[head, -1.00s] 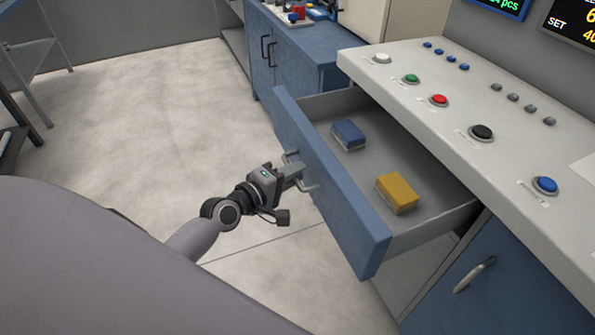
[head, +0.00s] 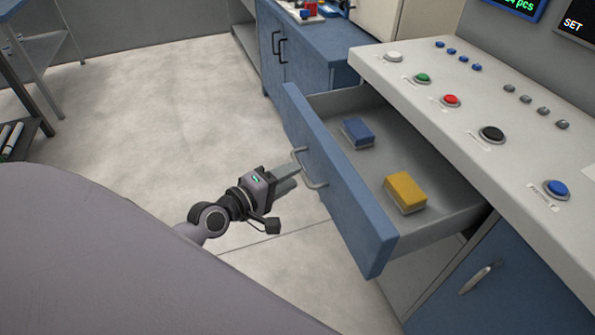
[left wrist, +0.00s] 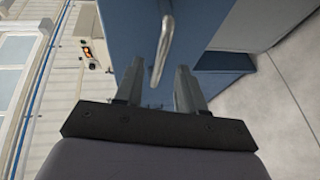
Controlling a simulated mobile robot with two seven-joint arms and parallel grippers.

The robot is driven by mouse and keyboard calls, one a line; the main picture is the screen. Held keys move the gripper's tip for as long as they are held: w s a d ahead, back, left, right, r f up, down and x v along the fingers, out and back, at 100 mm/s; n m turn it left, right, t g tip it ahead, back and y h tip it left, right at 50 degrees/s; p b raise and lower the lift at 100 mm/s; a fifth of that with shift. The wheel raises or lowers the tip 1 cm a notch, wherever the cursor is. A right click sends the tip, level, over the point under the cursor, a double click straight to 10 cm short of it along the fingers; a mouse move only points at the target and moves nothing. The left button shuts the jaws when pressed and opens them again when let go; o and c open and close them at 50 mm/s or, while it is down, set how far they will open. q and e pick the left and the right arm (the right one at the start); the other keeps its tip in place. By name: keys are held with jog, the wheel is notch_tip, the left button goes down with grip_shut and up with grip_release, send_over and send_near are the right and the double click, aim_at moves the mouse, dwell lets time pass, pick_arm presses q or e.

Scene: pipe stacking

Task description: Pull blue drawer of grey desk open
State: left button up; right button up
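The blue drawer (head: 340,190) of the grey desk (head: 455,120) stands open in the head view, with its grey inside showing. Its metal handle (head: 309,168) is on the blue front and also shows in the left wrist view (left wrist: 162,50). My left gripper (head: 290,178) is just in front of the handle, apart from it. In the left wrist view my left gripper (left wrist: 160,85) has its two fingers spread, with nothing held between them; the handle lies ahead of the gap. My right gripper is not in view.
Inside the drawer lie a blue sponge-like block (head: 357,133) and a yellow one (head: 405,192). Coloured buttons line the desk top. A closed blue cabinet door (head: 475,285) is below right. A blue cabinet (head: 310,70) stands behind.

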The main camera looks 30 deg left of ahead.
pick_arm(q)
jog(key=shift+v, duration=1.45)
jog(key=s+d+f+m+g+y+p, duration=0.1)
jog(key=s+d+f+m+g+p, duration=0.1)
jog(key=s+m, duration=0.5)
jog(key=s+d+f+m+g+y+p, duration=0.1)
jog(key=s+d+f+m+g+p, duration=0.2)
jog(key=m, duration=0.6)
jog(key=s+d+f+p, duration=0.1)
jog(key=s+d+f, duration=0.1)
jog(key=s+d, duration=0.1)
jog(key=shift+s+d+f+m+p, duration=0.2)
jog(key=shift+s+d+m+p, duration=0.15)
jog(key=shift+s, duration=0.35)
jog(key=shift+a, duration=0.1)
